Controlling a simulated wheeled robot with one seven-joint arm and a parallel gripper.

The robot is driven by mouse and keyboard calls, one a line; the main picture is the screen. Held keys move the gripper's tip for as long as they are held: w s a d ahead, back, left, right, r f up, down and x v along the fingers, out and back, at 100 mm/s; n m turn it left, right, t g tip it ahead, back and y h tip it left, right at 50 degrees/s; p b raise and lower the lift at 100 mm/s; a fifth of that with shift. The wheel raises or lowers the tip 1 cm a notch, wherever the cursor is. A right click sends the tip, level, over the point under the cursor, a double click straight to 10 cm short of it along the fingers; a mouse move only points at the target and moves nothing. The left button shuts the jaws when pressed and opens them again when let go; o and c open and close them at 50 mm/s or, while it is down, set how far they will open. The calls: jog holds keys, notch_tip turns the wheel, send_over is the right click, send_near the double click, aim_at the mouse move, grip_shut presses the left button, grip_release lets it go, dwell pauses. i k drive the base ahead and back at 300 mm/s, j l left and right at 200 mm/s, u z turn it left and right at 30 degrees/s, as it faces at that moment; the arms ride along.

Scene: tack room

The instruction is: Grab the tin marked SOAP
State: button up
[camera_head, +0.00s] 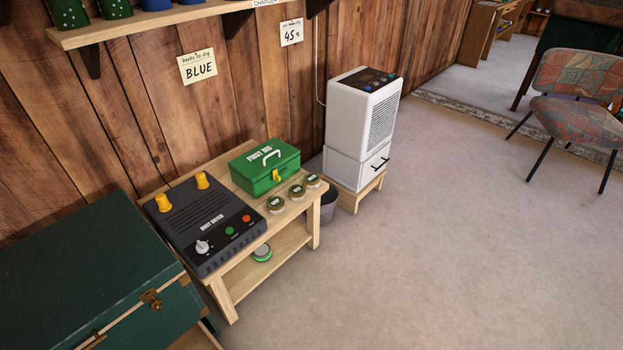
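Three small round tins stand in a row on the wooden bench (225,285), in front of the green first aid box: a near tin (275,205), a middle tin (297,192) and a far tin (312,181). Each has a pale label on its lid with lettering too small to read. A further round tin (262,252), with green on it, lies on the bench's lower shelf, partly hidden under the top. I cannot tell which tin is marked SOAP. My gripper is not in view.
A black boot dryer (207,222) with yellow posts fills the bench's left part, beside the first aid box (265,167). A green chest (90,270) stands left. A grey bucket (328,207) and a white dehumidifier (362,125) stand right. Open floor (430,260) lies in front.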

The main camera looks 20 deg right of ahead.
aim_at(275, 204)
jog(key=i+l+u, duration=0.15)
jog(key=i, duration=0.35)
jog(key=i+l+u, duration=0.1)
jog(key=i+l, duration=0.15)
jog(key=i, duration=0.25)
jog(key=i+l+u, duration=0.15)
jog(key=i+l, duration=0.15)
jog(key=i, duration=0.15)
